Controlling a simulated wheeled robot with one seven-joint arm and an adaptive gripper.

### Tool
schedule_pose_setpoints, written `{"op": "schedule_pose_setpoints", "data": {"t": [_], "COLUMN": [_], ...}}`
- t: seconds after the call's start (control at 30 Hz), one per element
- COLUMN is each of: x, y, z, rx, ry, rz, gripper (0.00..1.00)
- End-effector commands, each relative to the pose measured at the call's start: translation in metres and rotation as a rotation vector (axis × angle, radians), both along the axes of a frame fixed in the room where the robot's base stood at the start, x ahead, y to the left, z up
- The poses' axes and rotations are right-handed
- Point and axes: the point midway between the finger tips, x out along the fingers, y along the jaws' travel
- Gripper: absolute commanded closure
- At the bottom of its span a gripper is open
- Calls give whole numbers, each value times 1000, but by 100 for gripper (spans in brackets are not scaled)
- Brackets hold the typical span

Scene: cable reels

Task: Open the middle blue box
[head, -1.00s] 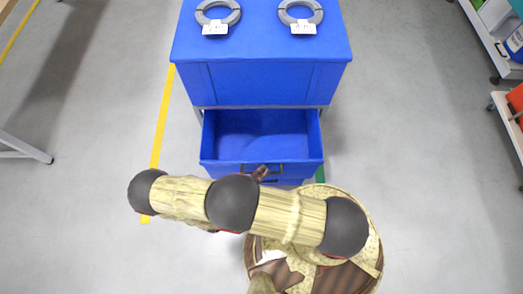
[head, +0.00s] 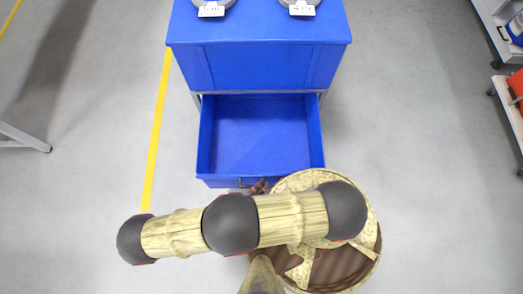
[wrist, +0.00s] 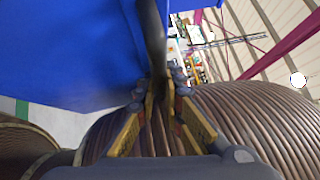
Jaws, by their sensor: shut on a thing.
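The blue box (head: 262,140) is a drawer pulled well out from under the blue top of the cabinet, and its inside looks empty. Its dark handle (head: 243,182) is on the front face and also runs as a dark bar in the wrist view (wrist: 151,35). My gripper (wrist: 160,92) is shut on the handle, with the yellow-sided fingers on either side of the bar. In the head view only a small part of my gripper (head: 259,187) shows, as my arm covers the rest. The drawer's blue front (wrist: 70,50) fills the upper left of the wrist view.
Two grey cable rings (head: 211,8) (head: 298,8) with white labels lie on the cabinet top (head: 260,65). Shelving (head: 507,115) stands at the right edge and a grey frame leg (head: 30,138) at the left.

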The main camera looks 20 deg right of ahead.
Motion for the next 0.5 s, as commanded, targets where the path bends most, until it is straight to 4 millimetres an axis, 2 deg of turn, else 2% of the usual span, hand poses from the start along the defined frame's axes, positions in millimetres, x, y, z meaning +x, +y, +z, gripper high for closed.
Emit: {"op": "schedule_pose_setpoints", "data": {"t": [0.07, 0.1, 0.4, 0.5], "x": [1, 1, 1, 1], "y": [2, 2, 1, 1], "z": [-2, -2, -1, -1], "rx": [10, 10, 5, 4], "ry": [0, 0, -1, 0], "rz": [1, 1, 1, 1], "gripper": [100, 89, 72, 72]}}
